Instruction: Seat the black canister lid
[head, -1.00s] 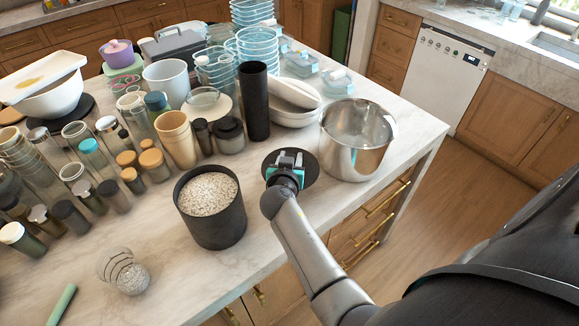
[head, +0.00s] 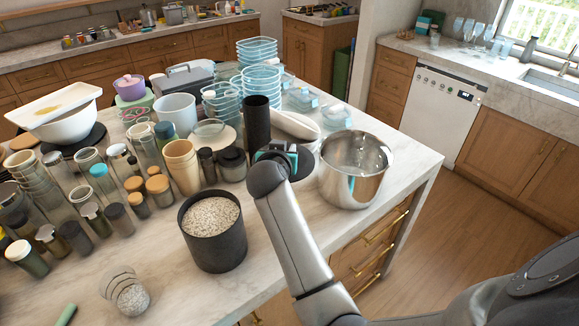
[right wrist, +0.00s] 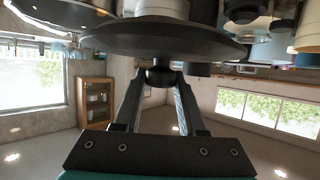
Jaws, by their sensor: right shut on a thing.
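The black canister (head: 215,248) stands upright on the island counter with its top open, filled almost to the rim with pale speckled grains. The black lid (head: 306,163) is a round disc behind my right gripper (head: 282,152), to the right of and beyond the canister. In the right wrist view the lid (right wrist: 165,38) fills the top of the picture, and the two fingers of my right gripper (right wrist: 160,78) close on its dark knob (right wrist: 159,73). The lid appears raised off the counter; the gripper and forearm hide part of it. My left gripper is not in view.
A steel pot (head: 352,185) stands close right of the lid. A tall black cylinder (head: 257,125) and a dark jar (head: 232,164) stand behind. Many jars crowd the left. A glass with a coiled wire (head: 128,293) lies front left.

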